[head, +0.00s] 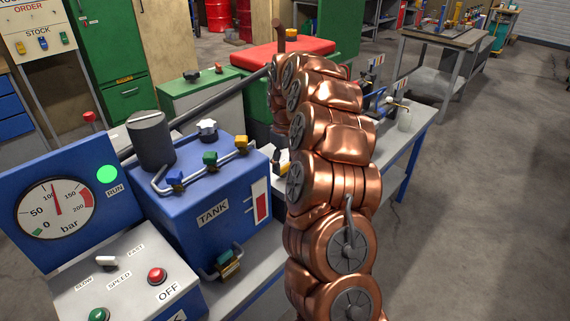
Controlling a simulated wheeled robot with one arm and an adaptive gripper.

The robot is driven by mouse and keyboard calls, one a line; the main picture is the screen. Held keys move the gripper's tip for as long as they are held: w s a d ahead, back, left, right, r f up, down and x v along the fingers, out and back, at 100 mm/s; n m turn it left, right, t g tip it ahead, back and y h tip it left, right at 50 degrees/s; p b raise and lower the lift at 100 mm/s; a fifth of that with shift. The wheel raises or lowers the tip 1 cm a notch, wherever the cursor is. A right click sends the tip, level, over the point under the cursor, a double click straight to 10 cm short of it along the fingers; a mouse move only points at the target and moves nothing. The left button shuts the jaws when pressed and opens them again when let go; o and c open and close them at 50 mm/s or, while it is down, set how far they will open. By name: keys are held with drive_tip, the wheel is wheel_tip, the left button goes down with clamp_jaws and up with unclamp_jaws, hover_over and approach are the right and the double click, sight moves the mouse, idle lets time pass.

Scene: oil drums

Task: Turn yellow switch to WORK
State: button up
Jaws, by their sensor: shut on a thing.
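No label reading WORK is legible in the head view. A yellow valve handle (241,142) stands on the pipe on top of the blue tank (217,190), beside a green and a blue one. My copper arm rises from the bottom middle and bends away at the top. My gripper is hidden behind the arm. A small yellowish and dark part (282,160) shows just left of the arm; I cannot tell what it is.
A blue console (130,285) with a pressure gauge (55,207), a lit green RUN lamp (107,174) and red and green buttons stands at the lower left. A grey bench (415,130) lies behind my arm. The floor (470,230) at right is clear.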

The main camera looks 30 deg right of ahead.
sight(285, 165)
idle(0.3)
drive_tip(key=o, duration=1.1)
drive_tip(key=shift+o, duration=0.2)
wheel_tip(285, 165, up, 12)
idle(0.5)
